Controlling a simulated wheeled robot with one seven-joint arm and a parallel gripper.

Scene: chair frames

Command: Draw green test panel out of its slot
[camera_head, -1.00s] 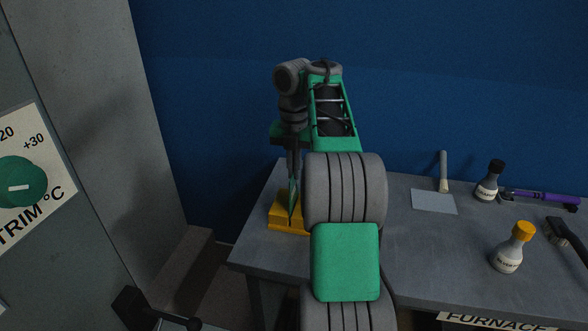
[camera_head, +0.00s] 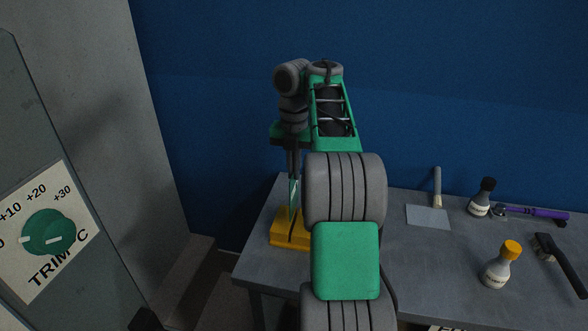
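The green test panel (camera_head: 294,190) shows as a thin, pale green strip between the fingers of my gripper (camera_head: 293,198). My gripper points down and appears shut on the panel. The yellow slotted block (camera_head: 284,239) stands on the left end of the table, directly below the fingers. A dark slot line runs across its top. The panel's lower end is thin and dark here, and I cannot tell whether it is clear of the slot. My arm hides the block's right side.
On the table (camera_head: 420,262) to the right are a grey plate (camera_head: 428,217), a brush (camera_head: 437,187), a black-capped bottle (camera_head: 480,200), a purple tool (camera_head: 535,212), a yellow-capped bottle (camera_head: 498,270) and a dark brush (camera_head: 556,262). A cabinet with a green dial (camera_head: 47,233) stands left.

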